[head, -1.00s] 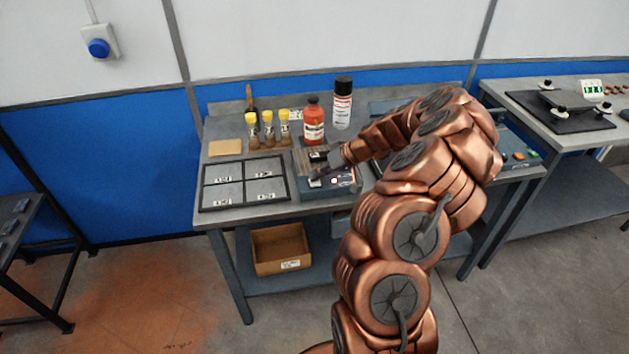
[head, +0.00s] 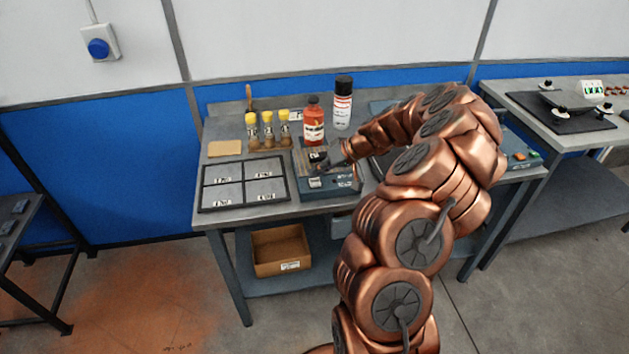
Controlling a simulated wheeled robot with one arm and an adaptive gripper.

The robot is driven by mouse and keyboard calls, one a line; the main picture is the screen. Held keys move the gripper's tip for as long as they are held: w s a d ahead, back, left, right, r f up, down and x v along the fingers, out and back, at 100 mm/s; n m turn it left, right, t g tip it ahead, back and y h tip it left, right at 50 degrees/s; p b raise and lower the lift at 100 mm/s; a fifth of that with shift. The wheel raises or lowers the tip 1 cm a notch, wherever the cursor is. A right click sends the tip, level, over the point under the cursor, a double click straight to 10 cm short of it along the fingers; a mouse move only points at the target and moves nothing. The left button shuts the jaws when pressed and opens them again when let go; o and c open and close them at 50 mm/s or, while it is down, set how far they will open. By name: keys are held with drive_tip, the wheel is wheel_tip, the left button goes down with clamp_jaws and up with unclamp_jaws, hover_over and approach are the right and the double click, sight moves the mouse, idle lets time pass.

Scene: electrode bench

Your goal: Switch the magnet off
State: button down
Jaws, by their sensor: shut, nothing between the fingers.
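A blue-grey box-shaped device (head: 335,187) sits at the front edge of the grey bench, with a pale label on its left part. I take it to be the magnet unit, but its switch is too small to make out. My gripper (head: 319,168) is shut and empty, low over the top of this device. I cannot tell whether the fingertips touch it. My wrist and arm hide part of the device's right side and the bench behind it.
A four-part dark tray (head: 196,199) lies to the left. Behind stand several yellow-capped jars (head: 268,131), an orange bottle (head: 314,122) and a black-capped spray can (head: 342,104). A cardboard box (head: 281,252) sits on the lower shelf.

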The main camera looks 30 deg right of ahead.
sight(317, 181)
drive_tip(key=shift+r, duration=2.95)
drive_tip(key=shift+a, duration=0.1)
drive_tip(key=s+a+r+n+g, duration=0.1)
drive_tip(key=s+a+r+g, duration=0.2)
drive_tip(key=a, duration=0.5)
drive_tip(key=s+a+r+n+g, duration=0.1)
drive_tip(key=s+a+r, duration=0.2)
drive_tip(key=s+a, duration=0.35)
drive_tip(key=s+a+r+n+g, duration=0.1)
drive_tip(key=s+a+r, duration=0.2)
drive_tip(key=a, duration=0.7)
drive_tip(key=s+f+m+g+h, duration=0.1)
drive_tip(key=s+h, duration=0.2)
drive_tip(key=s, duration=0.9)
drive_tip(key=s+f+m+g+h, duration=0.1)
drive_tip(key=s+g+h, duration=0.1)
drive_tip(key=s, duration=1.1)
drive_tip(key=shift+f+m+g+h, duration=0.3)
drive_tip(key=shift+f+h, duration=0.05)
drive_tip(key=shift+h, duration=0.25)
